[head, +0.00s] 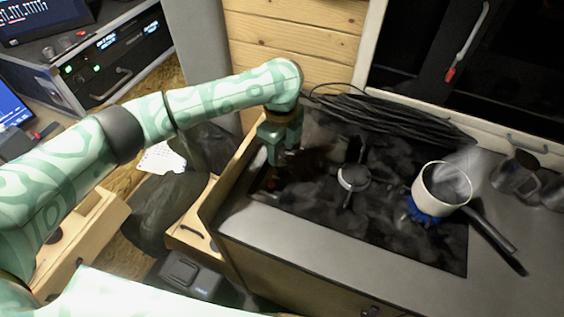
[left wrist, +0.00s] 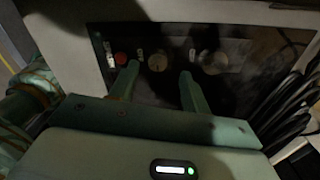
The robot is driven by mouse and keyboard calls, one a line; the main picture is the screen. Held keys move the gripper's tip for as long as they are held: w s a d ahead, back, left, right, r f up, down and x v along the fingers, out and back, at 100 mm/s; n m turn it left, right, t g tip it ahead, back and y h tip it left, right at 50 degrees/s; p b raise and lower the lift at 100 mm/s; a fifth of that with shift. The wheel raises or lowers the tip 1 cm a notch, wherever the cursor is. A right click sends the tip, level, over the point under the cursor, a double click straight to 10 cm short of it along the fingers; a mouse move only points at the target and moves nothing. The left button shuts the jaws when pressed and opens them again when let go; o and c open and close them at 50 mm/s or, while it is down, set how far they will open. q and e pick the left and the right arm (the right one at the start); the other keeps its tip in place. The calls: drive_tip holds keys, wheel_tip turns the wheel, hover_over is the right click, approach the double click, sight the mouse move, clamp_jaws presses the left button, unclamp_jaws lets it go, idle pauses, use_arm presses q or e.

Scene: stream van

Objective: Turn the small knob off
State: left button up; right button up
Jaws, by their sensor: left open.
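In the left wrist view a dark control panel (left wrist: 180,40) carries a small round knob (left wrist: 157,62), a larger round knob (left wrist: 213,62) to its right and a red button (left wrist: 121,58) to its left. My left gripper (left wrist: 157,82) is open and empty. Its two fingers point at the panel, on either side of the small knob as seen here; I cannot tell whether they touch. In the head view my left gripper (head: 279,156) is over the left end of the black stove top (head: 390,225), and it and shadow hide the knobs. My right gripper is not in view.
A white pot (head: 432,190) stands over a blue flame (head: 422,215), steaming, its handle pointing lower right. A bare burner (head: 353,178) is in the middle. Black cables (head: 395,118) lie along the back. Metal mugs (head: 516,172) stand at the right.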

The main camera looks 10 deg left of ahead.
sight(281, 162)
use_arm(q)
wheel_tip(281, 162, down, 4)
drive_tip(key=shift+s+f+b, duration=0.1)
drive_tip(key=shift+s+b, duration=0.05)
drive_tip(key=shift+b, duration=0.45)
drive_tip(key=shift+f, duration=0.2)
drive_tip(key=shift+r, duration=0.1)
drive_tip(key=c, duration=1)
